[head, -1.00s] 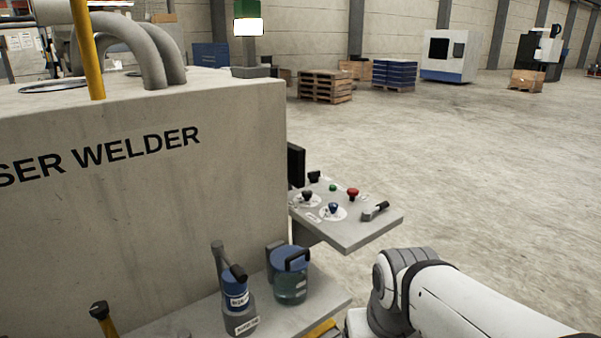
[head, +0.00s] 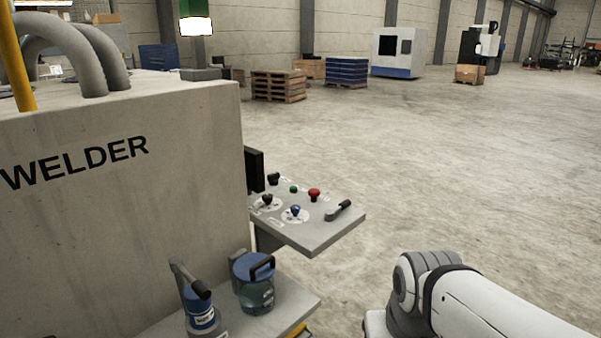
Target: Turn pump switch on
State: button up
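A grey control panel (head: 318,236) juts out from the right side of the welder. It carries a black knob (head: 267,200), a blue knob (head: 295,211), a red button (head: 314,194), a small green button (head: 293,189), another black knob (head: 274,179) and a dark lever (head: 338,211) near its right edge. The labels are too small to read, so I cannot tell which control is the pump switch. My white arm shows at the lower right, apart from the panel. My gripper is out of view.
The large welder housing (head: 130,165) fills the left. Pallets (head: 278,86) and machines stand far back. The floor (head: 450,170) right of the panel is clear.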

aim_at(272, 178)
jog(key=z, duration=1.65)
jog(key=i, duration=2.05)
jog(key=u, duration=3.05)
jog(key=i, duration=1)
jog(key=u, duration=0.1)
